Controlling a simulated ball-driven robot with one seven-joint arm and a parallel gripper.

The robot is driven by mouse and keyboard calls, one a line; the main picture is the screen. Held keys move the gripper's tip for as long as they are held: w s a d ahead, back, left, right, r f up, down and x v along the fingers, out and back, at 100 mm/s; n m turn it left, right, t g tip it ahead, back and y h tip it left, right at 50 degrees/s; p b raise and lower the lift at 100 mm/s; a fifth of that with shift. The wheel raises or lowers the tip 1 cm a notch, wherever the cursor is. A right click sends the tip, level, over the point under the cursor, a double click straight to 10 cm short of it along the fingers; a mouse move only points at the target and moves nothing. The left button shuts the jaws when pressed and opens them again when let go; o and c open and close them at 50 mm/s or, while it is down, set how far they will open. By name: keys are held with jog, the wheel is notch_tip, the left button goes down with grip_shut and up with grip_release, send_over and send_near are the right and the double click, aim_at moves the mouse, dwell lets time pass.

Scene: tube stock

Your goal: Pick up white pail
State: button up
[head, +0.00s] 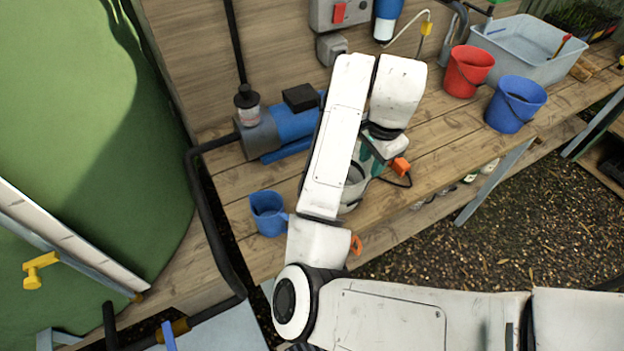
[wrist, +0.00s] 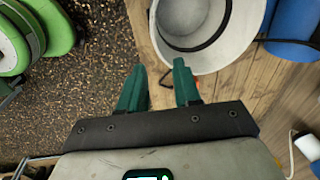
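The white pail (head: 357,189) stands on the wooden bench in the head view, partly hidden behind my arm and gripper. In the wrist view the pail (wrist: 187,12) is at the top, its open mouth facing the camera and a dark handle across it. My gripper (wrist: 158,67) has two green fingers spread apart, with nothing between them. The right fingertip is close to the pail's lower rim; I cannot tell if it touches. In the head view the gripper (head: 371,158) is at the pail's upper right side, partly hidden by my arm.
A small blue jug (head: 268,213) stands left of the pail, and a blue pump (head: 285,126) behind it. A red bucket (head: 468,71), a blue bucket (head: 515,104) and a grey basin (head: 528,48) are further right. Mulch ground lies beyond the bench edge.

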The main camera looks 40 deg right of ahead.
jog(key=a, duration=0.2)
jog(key=b, duration=0.1)
send_over(356, 191)
jog(key=f, duration=0.5)
jog(key=shift+s+a+f, duration=0.1)
jog(key=shift+a+f, duration=0.05)
jog(key=shift+a, duration=0.2)
jog(key=shift+d+f+p, duration=0.15)
jog(key=shift+f+p, duration=0.1)
jog(key=shift+f, duration=1.1)
jog(key=shift+d+f+p, duration=0.15)
jog(key=shift+f+p, duration=0.05)
jog(key=shift+f, duration=1.15)
grip_shut()
